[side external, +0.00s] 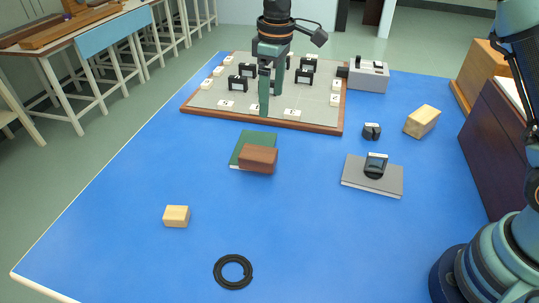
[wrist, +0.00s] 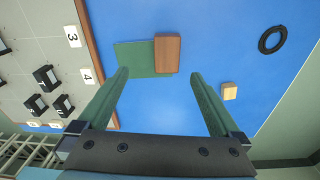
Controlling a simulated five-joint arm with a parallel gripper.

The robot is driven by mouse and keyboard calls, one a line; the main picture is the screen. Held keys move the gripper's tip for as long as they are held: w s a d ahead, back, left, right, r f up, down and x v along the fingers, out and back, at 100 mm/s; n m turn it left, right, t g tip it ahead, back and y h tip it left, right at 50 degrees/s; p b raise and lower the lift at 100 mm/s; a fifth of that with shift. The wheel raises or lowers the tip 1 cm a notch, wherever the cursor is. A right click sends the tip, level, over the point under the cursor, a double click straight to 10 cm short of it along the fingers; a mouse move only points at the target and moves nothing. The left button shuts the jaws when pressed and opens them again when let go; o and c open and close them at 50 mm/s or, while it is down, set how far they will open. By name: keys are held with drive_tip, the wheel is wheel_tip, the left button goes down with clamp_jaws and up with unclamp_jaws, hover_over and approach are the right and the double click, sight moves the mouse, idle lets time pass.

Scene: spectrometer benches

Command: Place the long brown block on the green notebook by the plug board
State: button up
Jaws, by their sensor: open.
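The long brown block (side external: 258,158) lies over the near end of the green notebook (side external: 252,138), in front of the plug board (side external: 190,111). In the wrist view the block (wrist: 167,53) covers the right end of the notebook (wrist: 130,58). Its underside is hidden, so I cannot tell how much of it rests on the cover. My gripper (side external: 275,92) is open and empty, pointing down above the front part of the plug board. In the wrist view the fingers (wrist: 160,74) are apart, with the block beyond them and not touched.
A small wooden block (side external: 176,216) and a black ring (side external: 233,272) lie at the front left. A grey book (side external: 358,182) with a dark device (side external: 376,165) on it, a black clip (side external: 372,131) and a wooden block (side external: 422,121) lie right.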

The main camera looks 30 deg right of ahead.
drive_tip(key=s+d+r+m+t, duration=0.2)
drive_tip(key=s+d+r+m, duration=0.2)
drive_tip(key=s+d+r, duration=0.45)
drive_tip(key=s+d+f+m+t, duration=0.1)
drive_tip(key=s+d+m, duration=0.1)
drive_tip(key=s, duration=0.4)
drive_tip(key=s+d+f+m+t, duration=0.1)
drive_tip(key=s+d, duration=0.3)
drive_tip(key=s, duration=0.2)
drive_tip(key=shift+d+f+m+t, duration=0.3)
drive_tip(key=shift+f+m+t, duration=0.05)
drive_tip(key=shift+m+t, duration=0.05)
